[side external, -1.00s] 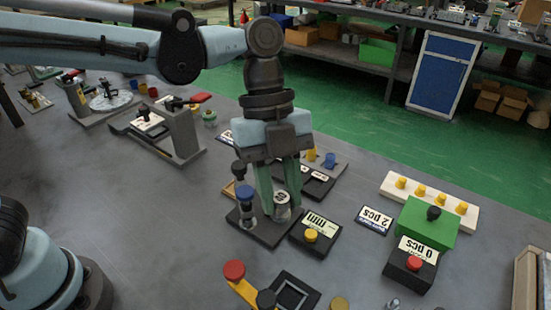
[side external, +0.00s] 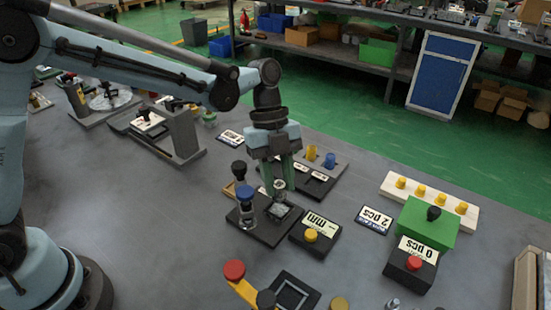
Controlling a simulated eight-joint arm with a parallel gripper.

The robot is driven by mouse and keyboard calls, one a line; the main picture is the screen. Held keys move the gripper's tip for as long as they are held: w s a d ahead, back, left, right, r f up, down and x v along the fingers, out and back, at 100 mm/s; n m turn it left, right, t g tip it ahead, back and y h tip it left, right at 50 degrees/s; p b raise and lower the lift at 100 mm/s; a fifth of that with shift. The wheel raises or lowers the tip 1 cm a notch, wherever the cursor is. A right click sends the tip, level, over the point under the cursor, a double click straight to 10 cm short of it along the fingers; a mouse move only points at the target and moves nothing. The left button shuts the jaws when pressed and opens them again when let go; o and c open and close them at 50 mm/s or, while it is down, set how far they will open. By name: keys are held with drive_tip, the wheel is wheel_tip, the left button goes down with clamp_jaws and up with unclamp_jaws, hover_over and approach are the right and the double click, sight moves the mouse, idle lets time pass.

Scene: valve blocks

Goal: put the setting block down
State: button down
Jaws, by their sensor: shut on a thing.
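My gripper (side external: 280,184) points down, its green fingers shut on a small grey metallic block (side external: 279,189), which I take to be the setting block. The fingers hide part of it. It is over the back right of a dark base plate (side external: 262,232) that carries a blue-topped metal post (side external: 246,197). A pale square patch (side external: 280,210) shows on the plate just in front of the block. I cannot tell whether the block touches the plate or hangs slightly above it.
A dark box with a yellow button and an "mm" display (side external: 315,232) stands close right of the plate. A black-knobbed post (side external: 239,170) is close left. Behind is a dark tray (side external: 318,184); yellow (side external: 311,152) and blue (side external: 330,160) pieces stand beyond it.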

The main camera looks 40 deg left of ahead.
sight(278, 191)
drive_tip(key=shift+f, duration=1.5)
drive_tip(key=shift+f, duration=0.1)
drive_tip(key=c, duration=0.8)
unclamp_jaws()
drive_tip(key=v, duration=1.2)
drive_tip(key=shift+s+a+f+n+t+y, duration=0.25)
drive_tip(key=shift+s+a+n+t+y, duration=0.35)
drive_tip(key=shift+s+a+n+t, duration=2.4)
drive_tip(key=shift+s+a+f+n+t+y, duration=0.25)
drive_tip(key=shift+s+a+n+y, duration=0.65)
drive_tip(key=shift+n, duration=4.35)
drive_tip(key=shift+s+a+f+n+t+y, duration=0.3)
drive_tip(key=shift+s+a+n+t, duration=1.7)
drive_tip(key=shift+n, duration=2.15)
